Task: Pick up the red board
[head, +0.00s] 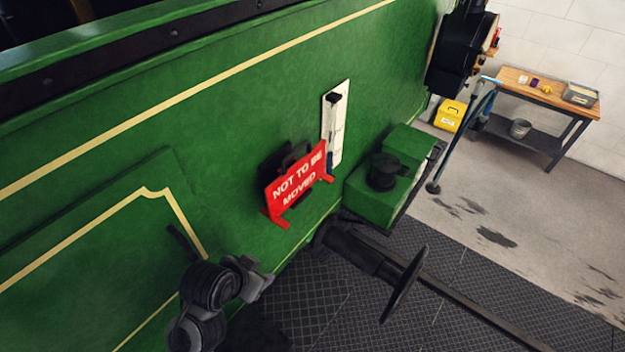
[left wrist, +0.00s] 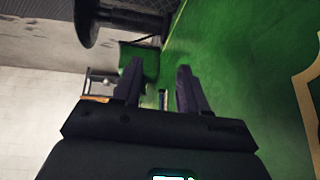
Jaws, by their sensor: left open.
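The red board (head: 296,183) reads "NOT TO BE MOVED" in white and stands on red feet against the green tram side (head: 230,110). A black part shows just behind its top edge. My left gripper (head: 248,277) is in the lower left of the head view, below and to the left of the board and apart from it. In the left wrist view its two dark fingers (left wrist: 160,88) are spread, with nothing held between them. I cannot make out the red board in the left wrist view. My right gripper is not in view.
A white gauge plate (head: 335,125) is fixed behind the board. A green box (head: 385,180) with a black cap stands to its right. A buffer (head: 404,285) sticks out below. A workbench (head: 540,92) and yellow box (head: 450,115) stand far right, beyond open floor.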

